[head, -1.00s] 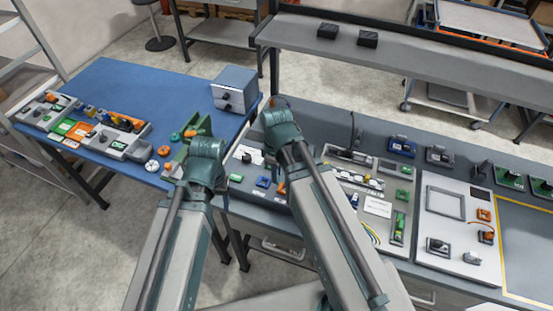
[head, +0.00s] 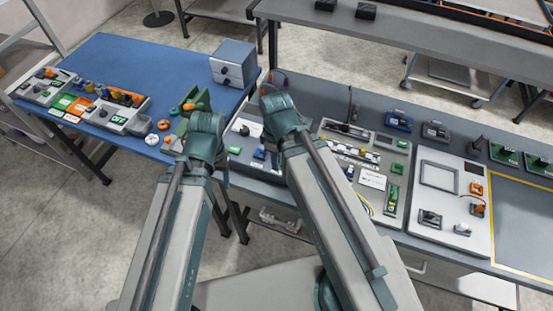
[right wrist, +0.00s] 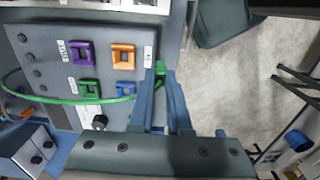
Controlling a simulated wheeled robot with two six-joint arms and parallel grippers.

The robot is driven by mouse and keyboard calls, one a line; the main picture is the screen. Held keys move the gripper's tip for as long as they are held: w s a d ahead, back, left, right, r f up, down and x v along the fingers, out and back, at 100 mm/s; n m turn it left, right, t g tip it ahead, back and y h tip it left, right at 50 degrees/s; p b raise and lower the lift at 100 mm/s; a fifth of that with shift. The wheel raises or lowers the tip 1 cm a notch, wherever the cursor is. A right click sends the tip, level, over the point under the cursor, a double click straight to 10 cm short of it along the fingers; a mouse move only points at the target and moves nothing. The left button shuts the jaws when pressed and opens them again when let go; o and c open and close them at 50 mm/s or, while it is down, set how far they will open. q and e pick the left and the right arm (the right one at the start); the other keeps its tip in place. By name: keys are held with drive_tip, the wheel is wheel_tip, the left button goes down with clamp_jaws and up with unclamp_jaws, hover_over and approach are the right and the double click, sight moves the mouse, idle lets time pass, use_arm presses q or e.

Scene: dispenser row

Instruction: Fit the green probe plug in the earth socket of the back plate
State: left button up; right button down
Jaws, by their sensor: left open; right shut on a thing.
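In the right wrist view the grey socket plate (right wrist: 66,52) carries a purple socket (right wrist: 82,53), an orange socket (right wrist: 123,56), a green socket (right wrist: 87,89) and a blue socket (right wrist: 125,89). Their labels are too small to read. My right gripper (right wrist: 163,76) is shut on the green probe plug (right wrist: 162,70), at the plate's right edge. The green cable (right wrist: 45,99) loops leftward from it across the plate. The plug is apart from the green socket; its far end is hidden. In the head view my forearms and wrists hide both grippers' fingers.
A blue table (head: 110,55) stands on the left with a grey-blue box (head: 233,63). The long grey bench (head: 400,240) on the right holds several devices and a light panel (head: 450,195). Bare floor (right wrist: 250,75) shows right of the plate in the right wrist view.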

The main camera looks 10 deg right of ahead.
drive_tip(key=shift+r+p, duration=0.95)
drive_tip(key=shift+r, duration=0.05)
idle(0.6)
wheel_tip(320, 180, up, 3)
drive_tip(key=p, duration=0.3)
drive_tip(key=shift+f, duration=0.1)
